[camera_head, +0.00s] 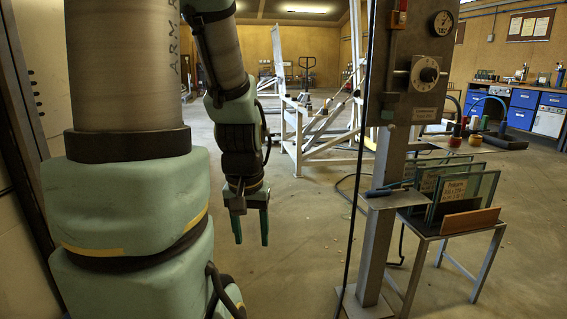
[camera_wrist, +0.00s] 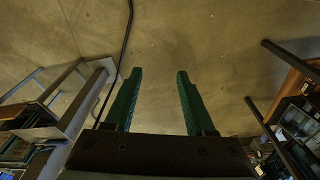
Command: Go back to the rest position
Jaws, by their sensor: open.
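My gripper (camera_head: 250,226) hangs from my arm in the middle of the head view, with its green fingers pointing down. It is open and empty, apart from everything around it. In the wrist view my gripper (camera_wrist: 158,78) shows two spread green fingers with only bare floor between and beyond them. My large arm links fill the left of the head view. No other object is named by the task.
A metal post (camera_head: 379,235) with a dial box (camera_head: 420,75) and a dark hanging cable (camera_head: 359,150) stands right of my gripper. Beside it, a small table (camera_head: 424,226) holds glass panes (camera_head: 484,185). A white frame (camera_head: 296,135) stands behind. Floor (camera_head: 290,240) between is clear.

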